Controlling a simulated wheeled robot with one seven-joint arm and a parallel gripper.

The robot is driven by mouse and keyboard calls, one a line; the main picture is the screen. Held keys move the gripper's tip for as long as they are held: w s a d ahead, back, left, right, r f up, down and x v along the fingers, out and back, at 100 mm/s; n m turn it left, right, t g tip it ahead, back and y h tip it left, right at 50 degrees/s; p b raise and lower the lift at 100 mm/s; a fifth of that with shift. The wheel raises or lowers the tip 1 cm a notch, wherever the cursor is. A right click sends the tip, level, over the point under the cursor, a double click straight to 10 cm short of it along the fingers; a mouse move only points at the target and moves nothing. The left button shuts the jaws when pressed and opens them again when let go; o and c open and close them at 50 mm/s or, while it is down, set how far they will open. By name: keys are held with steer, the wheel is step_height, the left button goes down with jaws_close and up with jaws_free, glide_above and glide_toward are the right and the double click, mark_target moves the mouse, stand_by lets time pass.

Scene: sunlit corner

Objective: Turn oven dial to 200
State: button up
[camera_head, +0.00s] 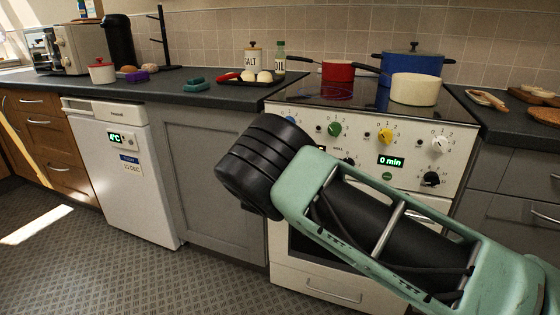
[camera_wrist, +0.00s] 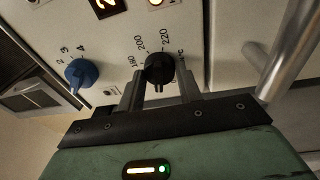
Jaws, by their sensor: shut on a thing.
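The oven dial (camera_wrist: 158,66) is a black round knob on the cream control panel in the wrist view. Printed marks 180, 200, 220 and °C curve around it. A small pale mark shows on its lower side; I cannot tell which number it is set to. My gripper (camera_wrist: 159,87) has one finger on each side of the dial and is shut on it. In the head view my arm covers the gripper and this dial. The oven (camera_head: 300,275) stands there behind my arm, its door partly hidden.
A blue dial (camera_wrist: 82,74) sits left of the gripper, and a metal handle bar (camera_wrist: 291,52) is close at right. Green (camera_head: 334,129), yellow (camera_head: 385,136) and white (camera_head: 439,144) dials line the panel. Red (camera_head: 338,71), cream (camera_head: 416,90) and blue (camera_head: 412,63) pots stand on the hob.

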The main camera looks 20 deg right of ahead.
steer(key=m+b, duration=0.1)
steer(key=m, duration=0.4)
steer(key=shift+f+h, duration=0.15)
steer(key=shift+h, duration=0.25)
steer(key=m+b, duration=0.1)
steer(key=m, duration=0.3)
steer(key=shift+a+h, duration=0.1)
steer(key=shift+h, duration=0.2)
steer(key=m+g+h+b, duration=0.1)
steer(key=m+b, duration=0.1)
steer(key=m, duration=0.6)
steer(key=shift+m+b, duration=0.3)
steer(key=shift+b, duration=0.1)
steer(key=m+g+b, duration=0.1)
steer(key=m+b, duration=0.1)
steer(key=m, duration=0.5)
steer(key=shift+h, duration=0.4)
steer(key=m+b, duration=0.1)
steer(key=m, duration=0.2)
steer(key=shift+m+g, duration=0.3)
steer(key=shift+g, duration=0.1)
steer(key=shift+r+m+b, duration=0.2)
steer(key=shift+m+b, duration=0.6)
steer(key=shift+m, duration=0.9)
steer(key=o, duration=1)
